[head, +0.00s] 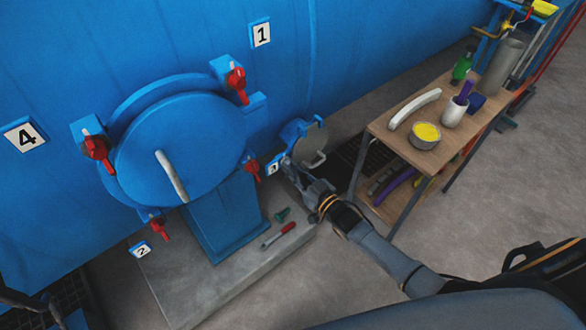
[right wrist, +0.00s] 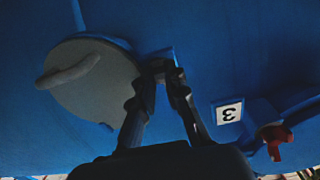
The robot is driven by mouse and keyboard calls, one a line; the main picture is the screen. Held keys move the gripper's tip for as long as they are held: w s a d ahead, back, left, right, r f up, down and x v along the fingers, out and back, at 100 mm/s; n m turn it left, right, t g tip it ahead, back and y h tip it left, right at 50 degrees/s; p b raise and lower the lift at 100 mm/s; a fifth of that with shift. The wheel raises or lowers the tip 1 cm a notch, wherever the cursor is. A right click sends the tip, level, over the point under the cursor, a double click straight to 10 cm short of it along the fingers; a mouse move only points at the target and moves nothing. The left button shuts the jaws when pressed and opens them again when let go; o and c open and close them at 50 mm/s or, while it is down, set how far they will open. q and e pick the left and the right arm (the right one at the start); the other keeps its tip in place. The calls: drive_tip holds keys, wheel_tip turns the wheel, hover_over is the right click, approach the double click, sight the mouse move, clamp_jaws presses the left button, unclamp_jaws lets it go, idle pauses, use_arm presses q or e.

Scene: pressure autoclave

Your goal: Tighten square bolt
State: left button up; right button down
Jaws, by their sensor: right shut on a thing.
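The small round hatch (head: 310,148) sits low on the blue autoclave wall, right of the large door. In the right wrist view its grey lid (right wrist: 92,82) with a curved handle shows left of my fingers. My right gripper (head: 290,166) reaches to the left edge of this hatch, near label 3. In the right wrist view both fingertips of my right gripper (right wrist: 162,72) close together at a blue lug (right wrist: 162,54) beside the lid. The square bolt is mostly hidden between the dark fingertips. My left gripper cannot be made out.
The large round door (head: 180,145) has several red clamps around it. A red-handled tool (head: 279,235) and a small green item (head: 283,214) lie on the concrete plinth (head: 210,292). A wooden shelf table (head: 440,105) with containers stands close right of my right arm.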

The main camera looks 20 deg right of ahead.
drive_tip(key=shift+f, duration=0.1)
drive_tip(key=c, duration=1.6)
unclamp_jaws()
drive_tip(key=shift+c, duration=0.2)
drive_tip(key=v, duration=1.2)
